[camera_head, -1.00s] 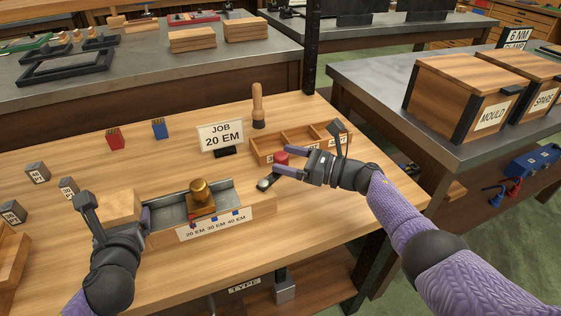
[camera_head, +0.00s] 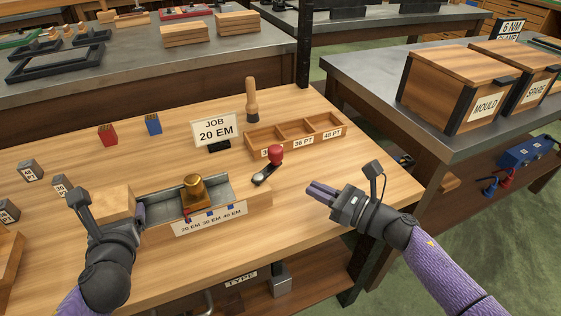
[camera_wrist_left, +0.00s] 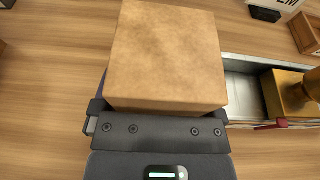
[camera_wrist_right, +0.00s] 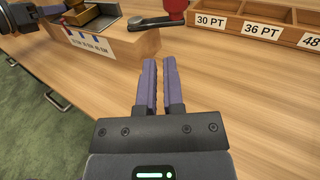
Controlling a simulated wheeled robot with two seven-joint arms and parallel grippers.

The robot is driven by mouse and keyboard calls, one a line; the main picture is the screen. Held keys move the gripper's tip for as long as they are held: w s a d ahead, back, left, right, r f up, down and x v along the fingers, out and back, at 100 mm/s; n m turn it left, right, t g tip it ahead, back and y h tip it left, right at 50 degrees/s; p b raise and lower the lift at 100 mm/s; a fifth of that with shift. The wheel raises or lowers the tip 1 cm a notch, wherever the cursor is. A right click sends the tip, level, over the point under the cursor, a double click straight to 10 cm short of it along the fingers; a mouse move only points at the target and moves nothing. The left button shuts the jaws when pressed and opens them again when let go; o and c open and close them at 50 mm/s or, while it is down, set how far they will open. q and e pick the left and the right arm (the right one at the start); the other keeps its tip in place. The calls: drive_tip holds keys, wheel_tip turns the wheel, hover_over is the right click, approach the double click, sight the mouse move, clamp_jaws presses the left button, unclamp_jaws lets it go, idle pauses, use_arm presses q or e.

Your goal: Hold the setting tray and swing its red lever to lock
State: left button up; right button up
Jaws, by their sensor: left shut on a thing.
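The setting tray (camera_head: 228,222) lies on the bench, with a wooden front, grey metal channel and a brass piece (camera_head: 196,190) inside. Its dark lever (camera_head: 266,173) with a red knob (camera_head: 275,152) is at the right end, pointing toward the back right. My left gripper (camera_head: 138,218) is shut on the wooden block (camera_head: 108,202) at the tray's left end; the block fills the left wrist view (camera_wrist_left: 165,55). My right gripper (camera_head: 312,188) is right of the tray, apart from the lever.
A wooden box with compartments (camera_head: 262,142) stands behind the lever, with a JOB 20 EM sign (camera_head: 215,130) and a wooden-handled tool (camera_head: 252,100) nearby. Red (camera_head: 108,135) and blue (camera_head: 153,124) blocks stand farther left. The bench right of the tray is clear.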

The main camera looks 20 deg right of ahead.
drive_tip(key=s+m+h, duration=0.1)
drive_tip(key=s, duration=0.1)
drive_tip(key=s+r+m+t+h, duration=0.1)
drive_tip(key=s+r+h, duration=0.1)
drive_tip(key=s+h, duration=0.1)
drive_tip(key=shift+s+d+m+t, duration=0.15)
drive_tip(key=shift+s+m+t, duration=0.15)
drive_tip(key=shift+m+t, duration=0.1)
clamp_jaws()
approach(282, 156)
drive_tip(key=shift+h, duration=0.3)
drive_tip(key=x, duration=0.7)
drive_tip(key=shift+w+a, duration=0.1)
drive_tip(key=shift+a, duration=0.35)
drive_tip(key=shift+w+n+y, duration=0.35)
drive_tip(key=shift+n+y, duration=0.05)
drive_tip(key=shift+y, duration=0.5)
drive_tip(key=shift+w+g+y, duration=0.2)
drive_tip(key=shift+g+y, duration=0.1)
drive_tip(key=shift+w+a, duration=0.1)
drive_tip(key=shift+w, duration=1.1)
